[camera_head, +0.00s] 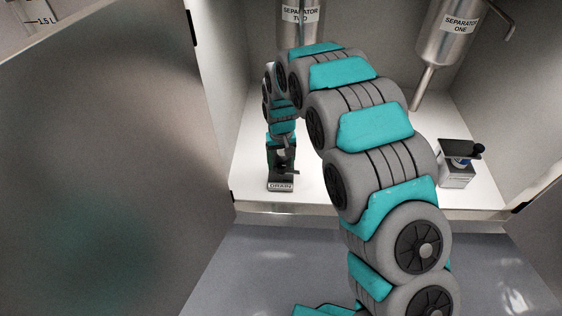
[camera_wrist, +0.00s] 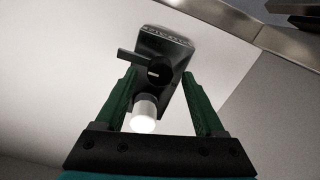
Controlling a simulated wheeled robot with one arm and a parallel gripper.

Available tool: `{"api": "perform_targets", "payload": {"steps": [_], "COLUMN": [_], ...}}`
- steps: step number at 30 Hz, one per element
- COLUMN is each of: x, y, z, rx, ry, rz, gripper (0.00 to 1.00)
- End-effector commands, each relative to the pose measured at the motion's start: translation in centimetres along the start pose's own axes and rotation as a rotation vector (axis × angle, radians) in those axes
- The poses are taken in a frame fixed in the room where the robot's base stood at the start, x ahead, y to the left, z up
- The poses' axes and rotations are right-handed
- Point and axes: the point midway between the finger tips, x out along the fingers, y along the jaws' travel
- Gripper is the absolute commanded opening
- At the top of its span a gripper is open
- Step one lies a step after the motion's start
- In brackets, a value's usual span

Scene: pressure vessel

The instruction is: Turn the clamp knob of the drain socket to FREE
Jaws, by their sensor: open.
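The drain socket (camera_head: 281,172) is a dark block with a "DRAIN" label at its front, standing on the white cabinet floor. In the wrist view the socket (camera_wrist: 165,45) shows as a black block with a black knob (camera_wrist: 160,72) on it. The knob has a short white mark, and a dark bar sticks out to the left beside it. A pale, bright-ended cylinder (camera_wrist: 144,113) stands at the socket's near end. My gripper (camera_wrist: 159,76) is open above the socket, its green fingers on either side of the knob and cylinder. I cannot tell whether they touch. FREE lettering is not readable.
Separator two (camera_head: 300,18) hangs behind my arm and separator one (camera_head: 447,40) hangs at the right. Another block with a dark knob (camera_head: 458,163) stands below separator one. A large grey door (camera_head: 100,160) stands open at the left. The white floor (camera_head: 320,185) has a metal front edge.

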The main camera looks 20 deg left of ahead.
Motion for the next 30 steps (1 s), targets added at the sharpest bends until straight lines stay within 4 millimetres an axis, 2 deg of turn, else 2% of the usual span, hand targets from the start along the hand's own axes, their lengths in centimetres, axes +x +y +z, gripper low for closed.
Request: {"api": "perform_targets", "payload": {"steps": [5,16,20,30], "x": [-1.6,-7.0,-7.6,-7.6], "y": [0.0,0.0,0.0,0.0], "z": [-0.1,0.0,0.0,0.0], "rx": [0.0,0.0,0.0,0.0], "ry": [0.005,0.0,-0.001,0.0], "rz": [0.0,0.0,0.0,0.0], "gripper": [0.71,0.71,0.71,0.71]}}
